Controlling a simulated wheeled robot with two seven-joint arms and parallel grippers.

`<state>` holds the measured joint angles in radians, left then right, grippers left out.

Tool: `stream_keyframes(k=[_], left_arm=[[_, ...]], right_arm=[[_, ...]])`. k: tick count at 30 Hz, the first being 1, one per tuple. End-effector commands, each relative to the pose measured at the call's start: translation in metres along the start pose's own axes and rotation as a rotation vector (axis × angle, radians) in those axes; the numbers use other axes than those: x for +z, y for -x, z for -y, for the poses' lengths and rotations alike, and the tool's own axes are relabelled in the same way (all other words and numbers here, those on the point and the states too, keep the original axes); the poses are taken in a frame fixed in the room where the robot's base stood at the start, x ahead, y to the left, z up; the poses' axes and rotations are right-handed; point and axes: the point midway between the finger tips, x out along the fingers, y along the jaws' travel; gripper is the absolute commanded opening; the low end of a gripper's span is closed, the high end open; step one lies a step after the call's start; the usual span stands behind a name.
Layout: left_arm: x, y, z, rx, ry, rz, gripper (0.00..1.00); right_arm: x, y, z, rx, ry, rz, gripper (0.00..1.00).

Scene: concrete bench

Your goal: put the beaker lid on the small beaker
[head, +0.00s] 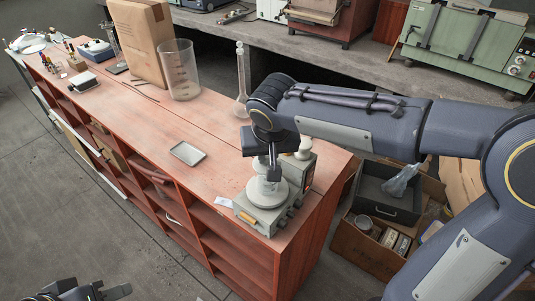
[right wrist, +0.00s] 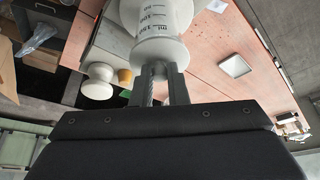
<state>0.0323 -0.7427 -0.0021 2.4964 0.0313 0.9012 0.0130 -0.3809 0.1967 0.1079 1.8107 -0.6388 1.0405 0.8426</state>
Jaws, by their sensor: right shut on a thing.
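In the right wrist view, my right gripper (right wrist: 161,78) is shut on the white beaker lid (right wrist: 160,53). The clear small beaker with printed marks (right wrist: 157,18) shows just beyond the lid, lined up with it. I cannot tell whether the lid is seated or slightly above the rim. My left gripper (head: 118,291) is at the bottom left, away from the bench; its jaw opening is unclear.
A shallow tray (head: 187,153), large beaker (head: 180,72), tall flask (head: 242,90) and cardboard box (head: 140,40) are on the bench. Open boxes (head: 365,250) lie right of it.

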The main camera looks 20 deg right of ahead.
Motion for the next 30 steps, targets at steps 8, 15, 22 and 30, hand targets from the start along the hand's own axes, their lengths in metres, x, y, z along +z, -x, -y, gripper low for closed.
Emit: stream_keyframes(k=[8, 15, 22, 30], left_arm=[[0.0011, -0.0022, 0.0010, 0.000, 0.000, 0.000, 0.36], [0.0028, -0.0055, 0.0025, 0.000, 0.000, 0.000, 0.36], [0.0026, -0.0051, 0.0023, 0.000, 0.000, 0.000, 0.36], [0.0026, -0.0051, 0.0023, 0.000, 0.000, 0.000, 0.36]], right_arm=[[0.0007, -0.0019, 0.0000, 0.000, 0.000, 0.000, 0.00], [0.0017, -0.0044, 0.0000, 0.000, 0.000, -0.001, 0.00], [0.0016, -0.0040, 0.0000, 0.000, 0.000, -0.001, 0.21], [0.0016, -0.0041, 0.0000, 0.000, 0.000, 0.000, 0.39]])
